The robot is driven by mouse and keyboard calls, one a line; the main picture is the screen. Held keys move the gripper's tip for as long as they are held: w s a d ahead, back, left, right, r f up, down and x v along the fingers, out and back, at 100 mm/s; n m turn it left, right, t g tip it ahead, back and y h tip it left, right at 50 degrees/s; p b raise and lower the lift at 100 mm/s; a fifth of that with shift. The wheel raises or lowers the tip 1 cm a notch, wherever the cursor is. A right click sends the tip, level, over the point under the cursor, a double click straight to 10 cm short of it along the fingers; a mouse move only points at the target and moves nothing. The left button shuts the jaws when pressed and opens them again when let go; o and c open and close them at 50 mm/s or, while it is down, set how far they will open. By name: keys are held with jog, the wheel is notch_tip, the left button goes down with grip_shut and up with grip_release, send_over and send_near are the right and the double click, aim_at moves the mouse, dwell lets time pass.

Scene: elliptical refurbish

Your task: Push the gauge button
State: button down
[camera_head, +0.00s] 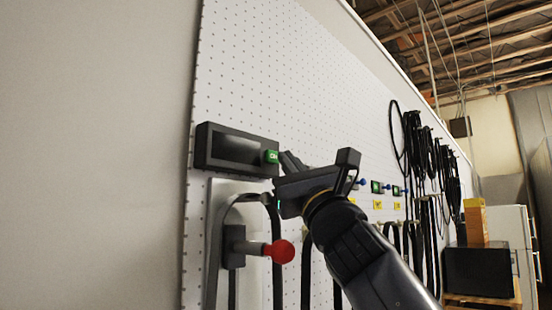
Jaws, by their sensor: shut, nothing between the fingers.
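The gauge (233,146) is a black box with a dark, blank-looking display, mounted on the white pegboard. The gauge button (271,156) is small and green, at the right end of its front face. My gripper (290,165) is dark and sits just right of and slightly below the button. It is shut and empty. A small gap shows between its nearest part and the button in this view; the depth between them is hard to judge. The gripper hides the board just right of the gauge.
Below the gauge, a red knob (279,251) on a short shaft sticks out beside a curved black hose (213,240). Several similar gauges and hanging black cables (422,150) line the board to the right. A black microwave-like box (478,270) stands far right. The left wall is bare.

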jog(key=s+d, duration=0.3)
jog(key=d, duration=0.1)
jog(key=shift+s+r+p, duration=0.15)
jog(key=shift+s+p, duration=0.15)
jog(key=shift+s, duration=0.1)
jog(key=shift+s, duration=0.1)
dwell(1.9)
